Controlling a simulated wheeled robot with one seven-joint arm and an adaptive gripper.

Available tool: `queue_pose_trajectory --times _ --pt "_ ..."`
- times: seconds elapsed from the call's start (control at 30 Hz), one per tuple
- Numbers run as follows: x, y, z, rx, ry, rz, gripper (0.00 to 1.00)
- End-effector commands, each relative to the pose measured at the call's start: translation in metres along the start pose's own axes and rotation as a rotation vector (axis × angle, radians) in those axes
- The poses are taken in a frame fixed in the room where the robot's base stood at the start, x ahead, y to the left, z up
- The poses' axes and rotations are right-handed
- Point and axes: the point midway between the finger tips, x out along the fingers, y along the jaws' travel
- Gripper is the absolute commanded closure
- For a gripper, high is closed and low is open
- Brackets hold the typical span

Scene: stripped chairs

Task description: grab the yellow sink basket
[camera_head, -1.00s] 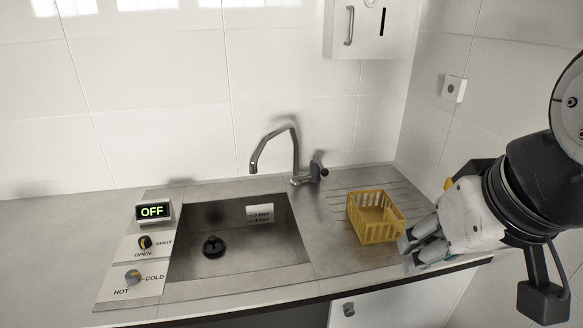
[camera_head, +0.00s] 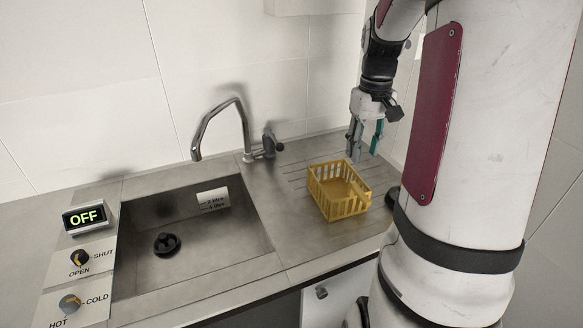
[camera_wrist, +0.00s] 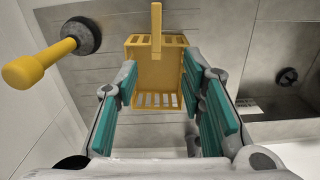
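The yellow sink basket (camera_head: 338,190) sits upright on the ridged drainboard, right of the sink. It is a slotted open box and looks empty. In the wrist view the basket (camera_wrist: 156,75) appears beyond my fingers, with a yellow bar-like part in front of it at the top. My gripper (camera_head: 365,150) points down behind the basket's far right side, above the drainboard and apart from it. In the wrist view my gripper (camera_wrist: 168,100) shows its green-padded fingers spread wide with nothing between them.
The sink basin (camera_head: 190,235) with a black plug (camera_head: 167,243) lies left of the basket. A faucet (camera_head: 225,125) stands behind it. A plunger (camera_wrist: 55,50) with a yellow handle is at the wrist view's upper left. Walls close off the back.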

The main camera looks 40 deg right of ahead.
Motion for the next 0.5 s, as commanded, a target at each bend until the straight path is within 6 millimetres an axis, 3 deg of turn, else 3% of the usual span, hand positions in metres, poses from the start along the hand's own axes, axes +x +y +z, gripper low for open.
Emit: queue_pose_trajectory --times 0.1,0.5 --pt "0.011 0.009 0.0 0.007 -0.012 -0.006 0.63" --pt "0.078 0.008 0.0 0.005 -0.013 -0.007 0.63"
